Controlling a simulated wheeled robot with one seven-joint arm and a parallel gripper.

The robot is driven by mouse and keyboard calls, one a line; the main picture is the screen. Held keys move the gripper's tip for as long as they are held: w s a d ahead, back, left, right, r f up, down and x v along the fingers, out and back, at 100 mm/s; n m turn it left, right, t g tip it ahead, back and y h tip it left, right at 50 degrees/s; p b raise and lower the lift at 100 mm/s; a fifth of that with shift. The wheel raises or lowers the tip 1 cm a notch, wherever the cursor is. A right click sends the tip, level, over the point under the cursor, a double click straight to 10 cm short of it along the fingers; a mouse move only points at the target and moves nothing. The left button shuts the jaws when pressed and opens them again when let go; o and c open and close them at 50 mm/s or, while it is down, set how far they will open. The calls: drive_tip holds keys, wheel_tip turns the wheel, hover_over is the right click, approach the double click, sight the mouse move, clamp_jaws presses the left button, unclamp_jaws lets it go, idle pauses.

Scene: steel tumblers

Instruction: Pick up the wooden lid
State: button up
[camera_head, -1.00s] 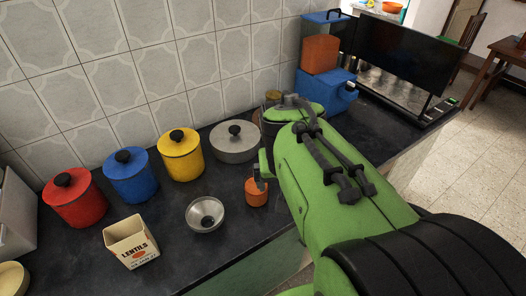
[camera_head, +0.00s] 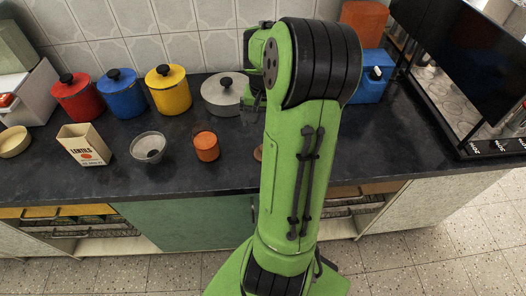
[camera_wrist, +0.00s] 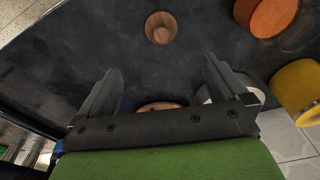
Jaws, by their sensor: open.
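The wooden lid (camera_wrist: 160,28), small, round and brown with a raised knob, lies on the dark countertop in the wrist view. In the head view only a brown sliver of it (camera_head: 258,152) shows beside my arm, which hides the rest. My gripper (camera_wrist: 162,64) is open above the counter. Its two fingers are spread and empty, and the lid appears beyond the fingertips, between their lines. In the head view my arm mostly hides the gripper.
An orange-filled glass jar (camera_head: 206,147) stands left of the lid. Yellow (camera_head: 168,90), blue (camera_head: 121,93) and red (camera_head: 77,97) pots and a grey pot (camera_head: 222,97) line the wall. A steel bowl (camera_head: 147,147) and lentils box (camera_head: 84,145) stand left. A brown object (camera_wrist: 158,106) is partly hidden behind my gripper.

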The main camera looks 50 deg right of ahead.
sight(258, 154)
drive_tip(key=f+b, duration=0.1)
drive_tip(key=f, duration=0.4)
drive_tip(key=d+f+b, duration=0.1)
drive_tip(key=f+b, duration=0.1)
drive_tip(key=f, duration=0.3)
drive_tip(key=w+f+b, duration=0.1)
drive_tip(key=f, duration=0.4)
drive_tip(key=shift+w+d+b, duration=0.1)
drive_tip(key=shift+d+b, duration=0.05)
drive_tip(key=shift+b, duration=0.25)
drive_tip(key=shift+r, duration=0.1)
drive_tip(key=c, duration=1.1)
